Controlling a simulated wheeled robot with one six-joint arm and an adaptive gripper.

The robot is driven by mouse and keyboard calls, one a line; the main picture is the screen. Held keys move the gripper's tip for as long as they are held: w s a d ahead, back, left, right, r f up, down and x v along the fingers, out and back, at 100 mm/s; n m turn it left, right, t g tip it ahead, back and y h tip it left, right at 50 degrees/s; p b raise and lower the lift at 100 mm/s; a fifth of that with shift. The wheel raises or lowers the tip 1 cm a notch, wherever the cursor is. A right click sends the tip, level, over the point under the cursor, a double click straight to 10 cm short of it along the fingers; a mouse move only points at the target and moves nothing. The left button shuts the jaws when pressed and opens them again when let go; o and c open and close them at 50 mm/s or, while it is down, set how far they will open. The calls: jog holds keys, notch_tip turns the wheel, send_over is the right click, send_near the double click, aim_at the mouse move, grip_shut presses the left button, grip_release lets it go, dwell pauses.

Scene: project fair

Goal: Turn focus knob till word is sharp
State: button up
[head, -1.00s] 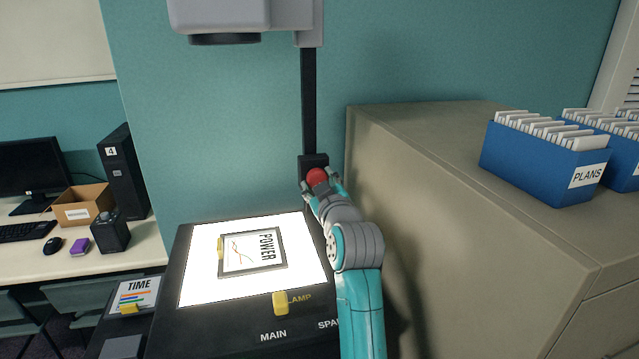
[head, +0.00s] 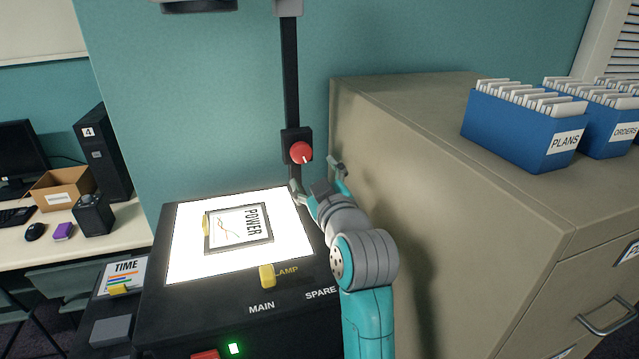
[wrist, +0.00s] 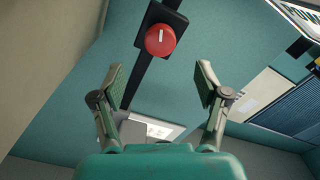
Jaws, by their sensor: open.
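The red focus knob (head: 300,152) sits on a black block on the projector's post, with a white mark on its face. It also shows in the wrist view (wrist: 160,40), beyond and between my fingertips. My gripper (head: 318,175) is open and empty, just below and to the right of the knob, apart from it. In the wrist view my gripper (wrist: 160,85) has its two fingers spread wide. A framed slide reading POWER (head: 240,228) lies on the lit projector stage (head: 185,262). The projected word is not clearly readable in any view.
A grey cabinet (head: 440,225) stands close to the right of my arm, with blue file boxes (head: 520,135) on top. A yellow lamp switch (head: 267,276) is on the projector's front. A TIME card (head: 127,272) lies at the left. A desk with a computer stands farther left.

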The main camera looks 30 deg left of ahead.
jog(key=shift+v, duration=1.5)
